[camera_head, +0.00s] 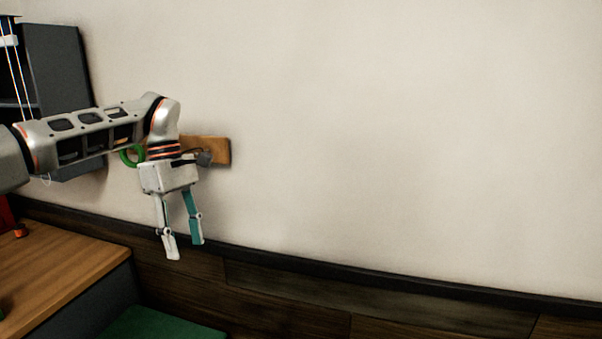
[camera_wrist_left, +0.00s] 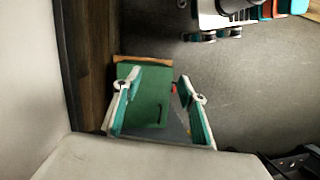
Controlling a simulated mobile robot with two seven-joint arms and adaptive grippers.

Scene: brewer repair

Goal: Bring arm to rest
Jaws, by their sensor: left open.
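My left gripper (camera_head: 182,242) hangs from the left arm, fingers pointing down, in front of the wall in the head view. Its two fingers are apart with nothing between them. In the left wrist view the left gripper (camera_wrist_left: 160,105) is also open and empty, with a green surface (camera_wrist_left: 147,90) some way below the fingers. My right gripper is not in the head view.
A wooden board (camera_head: 218,151) is on the wall behind the wrist, with a green ring (camera_head: 131,155) beside it. A dark shelf (camera_head: 62,70) stands at the left. A wooden table (camera_head: 60,265) is at lower left. The wall (camera_head: 420,130) at the right is clear.

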